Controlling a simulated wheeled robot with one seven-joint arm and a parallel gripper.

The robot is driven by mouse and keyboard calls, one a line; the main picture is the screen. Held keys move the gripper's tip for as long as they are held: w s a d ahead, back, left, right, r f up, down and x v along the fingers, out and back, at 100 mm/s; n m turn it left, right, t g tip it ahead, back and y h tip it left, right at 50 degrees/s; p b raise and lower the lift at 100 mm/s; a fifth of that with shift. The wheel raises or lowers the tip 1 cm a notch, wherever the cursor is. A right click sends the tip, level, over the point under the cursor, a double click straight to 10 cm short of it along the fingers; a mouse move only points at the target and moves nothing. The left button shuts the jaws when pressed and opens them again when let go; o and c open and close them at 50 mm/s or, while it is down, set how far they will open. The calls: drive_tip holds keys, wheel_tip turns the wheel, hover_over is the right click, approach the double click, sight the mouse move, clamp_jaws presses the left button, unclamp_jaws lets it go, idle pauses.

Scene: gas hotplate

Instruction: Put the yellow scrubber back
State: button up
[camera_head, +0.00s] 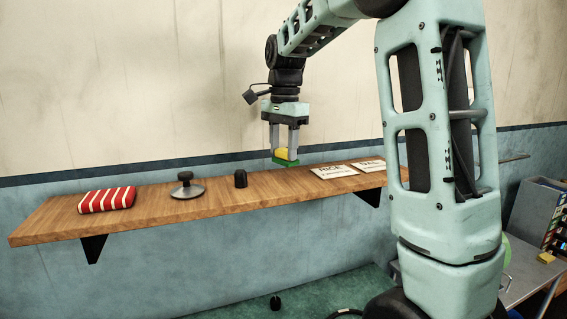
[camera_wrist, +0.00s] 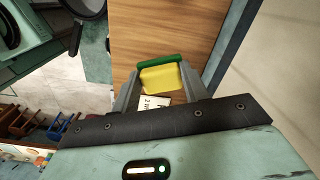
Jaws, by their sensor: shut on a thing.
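The yellow scrubber (camera_head: 284,154) has a green scouring side facing down in the camera_head view. My gripper (camera_head: 285,150) is shut on it and holds it above the wooden wall shelf (camera_head: 150,207). A small gap seems to show between the scrubber and the shelf, but contact is hard to judge. In the camera_wrist view the yellow scrubber (camera_wrist: 160,78) sits between the two fingers of my gripper (camera_wrist: 165,88), with its green edge pointing away from my wrist. The shelf wood (camera_wrist: 165,28) lies behind it.
On the shelf are a red-and-white striped cloth (camera_head: 107,199), a metal lid (camera_head: 187,189), a small black object (camera_head: 240,179), and white labels (camera_head: 334,172). Bare wood shows around the black object. The wall stands close behind. A pan (camera_wrist: 84,8) shows below the shelf.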

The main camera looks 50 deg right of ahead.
sight(284, 150)
drive_tip(key=shift+f+p, duration=0.35)
drive_tip(key=shift+f, duration=1.7)
drive_tip(key=shift+f, duration=0.15)
drive_tip(key=o, duration=1)
drive_tip(key=shift+c, duration=0.2)
